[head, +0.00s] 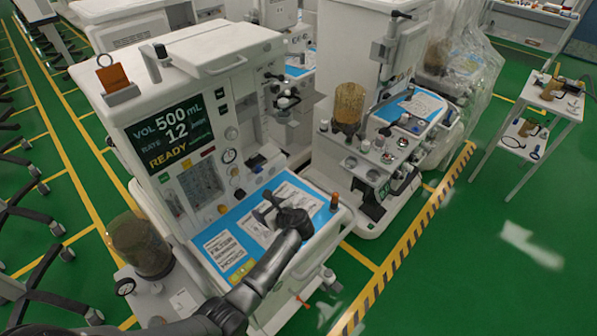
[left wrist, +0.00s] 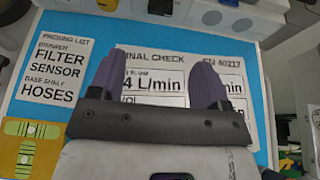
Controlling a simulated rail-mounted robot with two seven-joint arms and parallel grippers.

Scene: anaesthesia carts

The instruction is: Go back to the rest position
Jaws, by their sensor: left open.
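My left gripper (head: 268,207) is over the blue work surface (head: 212,231) of the nearest anaesthesia cart (head: 190,130). In the left wrist view the gripper (left wrist: 158,82) has its two dark fingers spread apart with nothing between them. Behind the fingers lies a white sheet (left wrist: 150,60) headed "FINAL CHECK", partly hidden by them. A packing list (left wrist: 62,68) naming filter, sensor and hoses lies to its left. I cannot tell the exact height of the fingers above the sheet. My right gripper is in neither view.
The cart's screen (head: 172,127) reads "VOL 500 mL", "RATE 12", "READY". A small orange-brown item (head: 334,201) stands at the work surface's right corner. A second cart (head: 372,150) stands to the right. A small side table (head: 550,98) is farther right, with open green floor (head: 470,270) before it.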

